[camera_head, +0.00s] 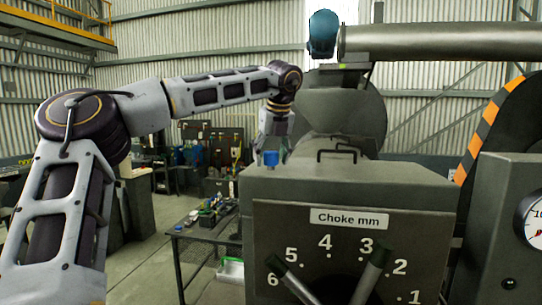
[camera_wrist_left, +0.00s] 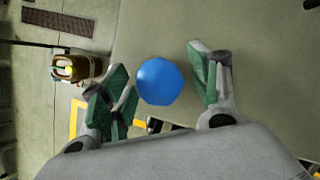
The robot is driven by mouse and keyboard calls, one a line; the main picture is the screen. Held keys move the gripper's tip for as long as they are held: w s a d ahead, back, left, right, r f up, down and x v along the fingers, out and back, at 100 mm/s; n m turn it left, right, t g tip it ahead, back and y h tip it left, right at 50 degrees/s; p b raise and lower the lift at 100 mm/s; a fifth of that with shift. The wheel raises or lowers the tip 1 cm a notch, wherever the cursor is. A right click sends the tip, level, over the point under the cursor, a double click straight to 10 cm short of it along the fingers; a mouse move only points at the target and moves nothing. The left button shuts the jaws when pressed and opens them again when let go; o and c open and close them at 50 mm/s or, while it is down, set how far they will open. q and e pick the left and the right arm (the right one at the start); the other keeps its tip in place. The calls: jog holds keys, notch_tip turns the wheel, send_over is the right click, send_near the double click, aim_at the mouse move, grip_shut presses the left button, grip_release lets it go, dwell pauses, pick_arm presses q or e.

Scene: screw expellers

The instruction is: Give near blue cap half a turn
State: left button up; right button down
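The near blue cap (camera_head: 271,158) sits on top of the grey machine box at its near left corner. In the left wrist view the cap (camera_wrist_left: 160,82) is a round blue disc between my left gripper's green-padded fingers (camera_wrist_left: 158,70). The fingers are apart, with a gap on the right and a narrower one on the left, so I see no grip on it. In the head view my left gripper (camera_head: 273,143) points down just above the cap, its fingers partly hidden and small. My right gripper is in neither view.
The grey box (camera_head: 350,195) carries a "Choke mm" dial with dark levers (camera_head: 370,275) on its front and a black handle (camera_head: 337,155) on top. A hopper (camera_head: 335,105) stands behind. A tool table (camera_head: 205,230) is at the left.

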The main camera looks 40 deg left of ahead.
pick_arm(q)
jog(key=c, duration=1)
jog(key=shift+o, duration=0.2)
jog(key=shift+m, duration=0.4)
jog(key=m+t+h, duration=0.1)
jog(key=m, duration=0.2)
jog(key=shift+m, duration=0.3)
jog(key=m+h, duration=0.1)
jog(key=m, duration=0.1)
jog(key=m+t+h, duration=0.1)
jog(key=m, duration=0.2)
jog(key=m+h, duration=0.1)
jog(key=m, duration=0.3)
jog(key=shift+a+m+h, duration=0.1)
jog(key=shift+m+h, duration=1)
jog(key=shift+m, duration=1.4)
jog(key=shift+g, duration=0.3)
